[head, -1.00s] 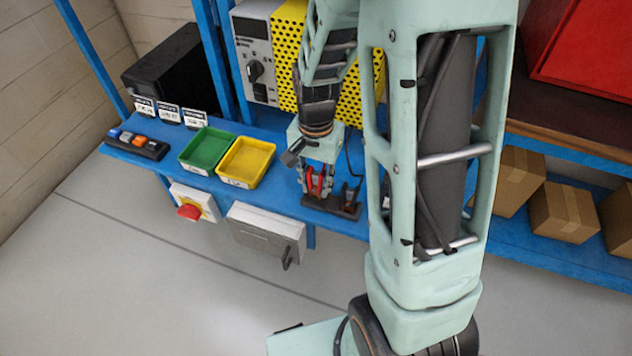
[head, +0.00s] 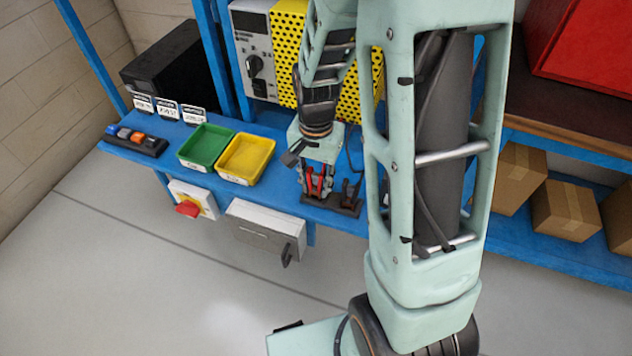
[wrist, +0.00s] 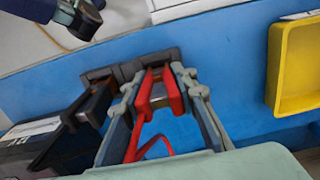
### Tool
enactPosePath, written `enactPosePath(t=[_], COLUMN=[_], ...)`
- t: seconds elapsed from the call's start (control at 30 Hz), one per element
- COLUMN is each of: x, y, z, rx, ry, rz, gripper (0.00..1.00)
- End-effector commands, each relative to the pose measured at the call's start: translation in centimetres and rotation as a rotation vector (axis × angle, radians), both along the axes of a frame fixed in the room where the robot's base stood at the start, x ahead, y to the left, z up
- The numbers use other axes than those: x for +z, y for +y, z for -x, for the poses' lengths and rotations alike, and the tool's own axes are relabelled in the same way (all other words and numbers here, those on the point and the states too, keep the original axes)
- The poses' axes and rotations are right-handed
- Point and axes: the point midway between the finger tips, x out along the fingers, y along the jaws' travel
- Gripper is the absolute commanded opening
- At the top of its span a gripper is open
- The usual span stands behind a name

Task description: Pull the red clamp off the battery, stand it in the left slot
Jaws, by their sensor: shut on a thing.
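The red clamp (head: 317,181) is between the fingers of my gripper (head: 318,188), which is shut on it. In the wrist view, the gripper (wrist: 160,82) has a finger on each side of the red clamp (wrist: 143,105). The clamp's jaw end is at one slot of the dark rack (head: 335,207), on the left side in the head view. The rack (wrist: 97,74) also shows in the wrist view. I cannot tell whether the clamp rests on its floor. A black clamp (head: 351,190) stands at the rack's other side. I cannot make out the battery for certain.
A yellow tray (head: 246,179) and a green tray (head: 190,165) stand left of the rack on the blue bench (head: 278,192). A yellow perforated panel (head: 286,50) rises behind. A red knob (head: 188,208) and a grey box (head: 262,232) are at the bench front.

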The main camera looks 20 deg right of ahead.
Motion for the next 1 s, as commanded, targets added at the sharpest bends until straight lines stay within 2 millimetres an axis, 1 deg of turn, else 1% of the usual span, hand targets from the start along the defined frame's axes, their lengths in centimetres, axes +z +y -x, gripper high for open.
enactPosePath(t=[0.3,0.33,0.5,0.83,0.93,1.0], x=[-0.5,-0.5,-0.5,-0.3,0.6,1.6], y=[0.0,0.0,0.0,0.0,0.0,0.0], z=[0.0,0.0,0.0,0.0,-0.1,-0.1], rx=[0.0,0.0,0.0,0.0,0.0,0.0], ry=[0.0,0.0,0.0,0.0,-0.003,-0.004], rz=[0.0,0.0,0.0,0.0,0.0,0.0], gripper=[0.0,0.27,0.46,0.47,0.47,0.47])
